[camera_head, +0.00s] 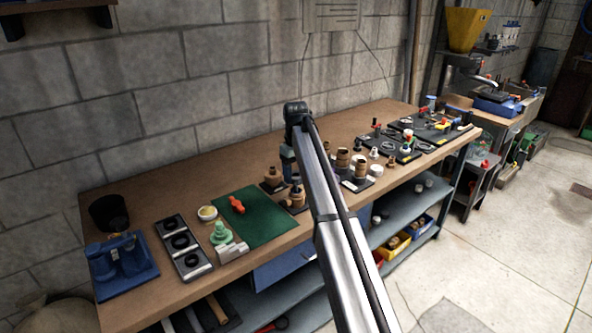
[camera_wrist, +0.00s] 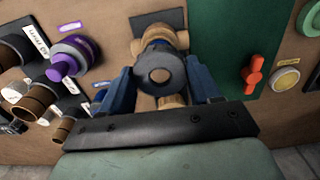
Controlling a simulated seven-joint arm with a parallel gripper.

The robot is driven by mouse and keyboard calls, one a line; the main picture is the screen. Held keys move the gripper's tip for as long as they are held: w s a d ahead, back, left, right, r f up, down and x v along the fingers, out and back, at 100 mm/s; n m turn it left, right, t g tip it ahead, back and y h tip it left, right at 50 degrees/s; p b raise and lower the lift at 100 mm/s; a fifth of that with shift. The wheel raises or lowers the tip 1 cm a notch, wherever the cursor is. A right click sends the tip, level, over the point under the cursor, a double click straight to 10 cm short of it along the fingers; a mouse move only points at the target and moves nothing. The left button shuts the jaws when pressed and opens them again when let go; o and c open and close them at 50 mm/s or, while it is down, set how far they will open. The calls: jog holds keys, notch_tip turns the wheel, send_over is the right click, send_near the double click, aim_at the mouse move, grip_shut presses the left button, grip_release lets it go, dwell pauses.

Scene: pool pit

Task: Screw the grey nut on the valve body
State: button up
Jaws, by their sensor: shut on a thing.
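My gripper (camera_wrist: 160,71) points down with its two blue fingers on either side of the grey nut (camera_wrist: 148,64), and it is shut on it. The nut is a thick dark ring with a round hole, seen from above in the wrist view. The brass-coloured valve body (camera_wrist: 172,101) is right below it, on a dark base plate (camera_wrist: 155,20). In the head view my gripper (camera_head: 289,165) is over the same valve body (camera_head: 297,201). The nut hides the top of the valve body, so I cannot tell whether the threads are engaged.
A purple-knobbed fitting (camera_wrist: 65,62) and several brown fittings stand to the left in the wrist view. A green mat (camera_head: 252,218) with an orange-red handle (camera_head: 237,206) lies beside the valve body. A blue vise-like fixture (camera_head: 122,266) and a black tray (camera_head: 181,251) are farther left.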

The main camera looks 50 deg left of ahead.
aim_at(296, 193)
jog(key=shift+f, duration=2.65)
dwell(3.6)
jog(key=o, duration=1.3)
jog(key=shift+c, duration=0.2)
jog(key=shift+r, duration=0.1)
